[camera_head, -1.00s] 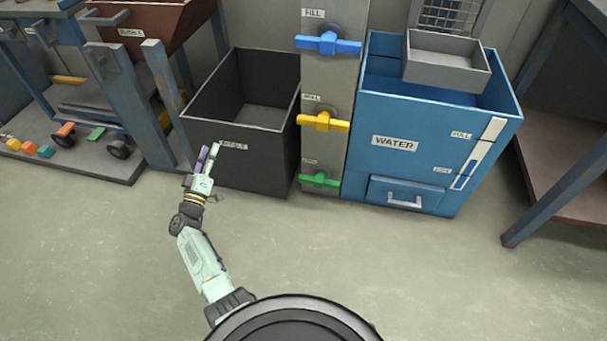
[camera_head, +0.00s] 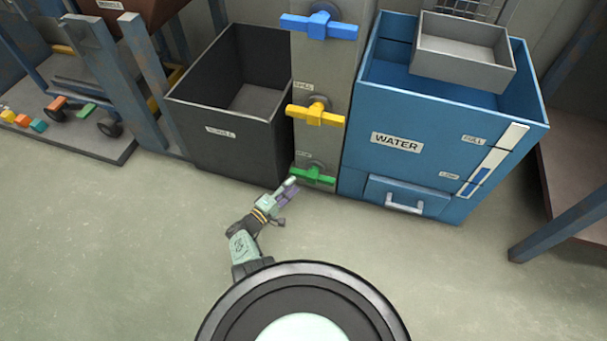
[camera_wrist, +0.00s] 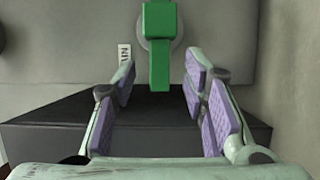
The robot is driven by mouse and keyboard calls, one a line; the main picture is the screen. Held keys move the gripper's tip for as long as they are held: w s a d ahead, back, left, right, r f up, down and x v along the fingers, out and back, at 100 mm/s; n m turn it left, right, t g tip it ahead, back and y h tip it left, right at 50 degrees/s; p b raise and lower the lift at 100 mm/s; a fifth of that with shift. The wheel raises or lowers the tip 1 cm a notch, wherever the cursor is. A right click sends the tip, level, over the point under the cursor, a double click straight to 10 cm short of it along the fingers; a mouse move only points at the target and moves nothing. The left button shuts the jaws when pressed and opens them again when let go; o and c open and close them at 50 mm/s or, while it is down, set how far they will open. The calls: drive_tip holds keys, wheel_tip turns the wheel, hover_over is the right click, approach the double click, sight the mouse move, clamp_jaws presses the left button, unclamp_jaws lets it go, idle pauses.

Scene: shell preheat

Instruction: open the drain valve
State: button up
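The green valve handle (camera_head: 318,176) is the lowest of three on the grey column and lies crosswise in the head view. In the wrist view the green handle (camera_wrist: 160,45) runs up and down the picture, beside a partly hidden label ending in "AIN". My gripper (camera_head: 287,190) is at the handle's left end in the head view. In the wrist view my gripper (camera_wrist: 160,88) is open, with purple pads left and right of the handle's near end. I see no pad touching it. I cannot tell how deep the handle reaches between the pads.
A yellow handle (camera_head: 316,115) and a blue handle (camera_head: 318,26) sit above on the column (camera_head: 323,75). A dark open bin (camera_head: 225,142) stands left of it. A blue WATER tank (camera_head: 400,165) with a level gauge stands right. The floor in front is clear.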

sight(300, 176)
drive_tip(key=b+x, duration=0.2)
drive_tip(key=x, duration=0.5)
drive_tip(key=shift+c, duration=0.5)
drive_tip(key=c, duration=0.5)
drive_tip(key=shift+w+r, duration=0.1)
clamp_jaws()
